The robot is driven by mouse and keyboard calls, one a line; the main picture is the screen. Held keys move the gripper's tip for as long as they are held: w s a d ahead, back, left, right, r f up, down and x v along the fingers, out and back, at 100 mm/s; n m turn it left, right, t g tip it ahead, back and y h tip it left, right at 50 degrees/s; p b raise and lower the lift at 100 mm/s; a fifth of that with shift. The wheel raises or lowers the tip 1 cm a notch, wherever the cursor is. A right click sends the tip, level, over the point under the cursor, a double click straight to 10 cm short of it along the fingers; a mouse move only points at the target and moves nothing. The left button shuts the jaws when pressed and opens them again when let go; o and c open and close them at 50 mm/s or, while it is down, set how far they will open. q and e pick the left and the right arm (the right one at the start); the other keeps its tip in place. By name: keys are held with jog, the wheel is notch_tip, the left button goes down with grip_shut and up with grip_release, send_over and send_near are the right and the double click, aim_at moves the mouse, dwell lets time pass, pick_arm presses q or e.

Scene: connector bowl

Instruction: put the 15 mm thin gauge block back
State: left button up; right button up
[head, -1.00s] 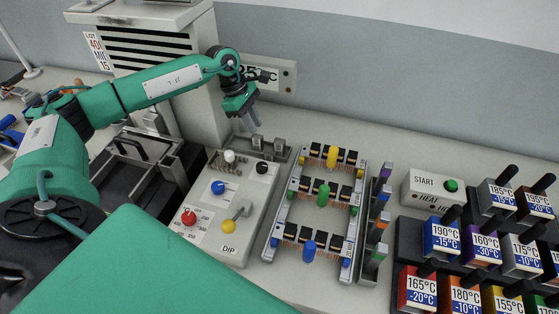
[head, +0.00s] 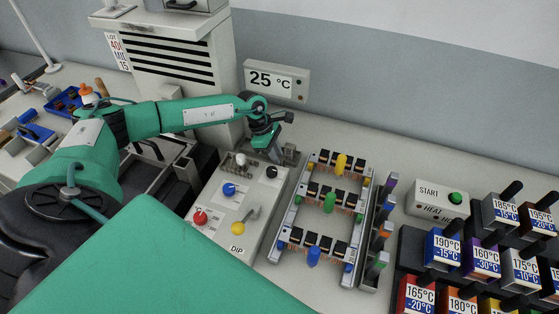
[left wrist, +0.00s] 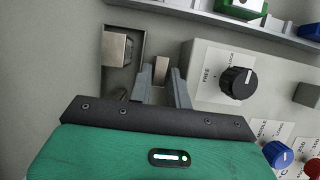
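My left gripper (head: 274,156) points down over the far end of the DIP panel, at the small grey gauge holder (head: 291,157). In the left wrist view its two fingers (left wrist: 161,82) stand on either side of a thin tan-grey block (left wrist: 161,68). I cannot tell whether they press on it or whether it is seated in the holder. A wider metal block (left wrist: 114,49) sits in a dark recess of the holder (left wrist: 139,38), left of the fingers. No size marking is readable on either block. My right gripper is not in view.
The DIP panel (head: 213,224) with its black knob (left wrist: 237,82) lies close beside the fingers. A connector fixture (head: 289,222) stands to the right, then a rack of coloured strips (head: 376,262), a START box (head: 437,200) and temperature blocks (head: 443,246). A 25 °C display (head: 276,80) stands behind.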

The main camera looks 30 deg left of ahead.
pick_arm(q)
jog(key=shift+p+x, duration=0.3)
jog(key=shift+x, duration=1.1)
grip_shut()
jog(key=shift+w, duration=0.1)
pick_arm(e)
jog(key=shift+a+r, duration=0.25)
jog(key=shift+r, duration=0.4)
pick_arm(q)
jog(key=shift+r, duration=0.1)
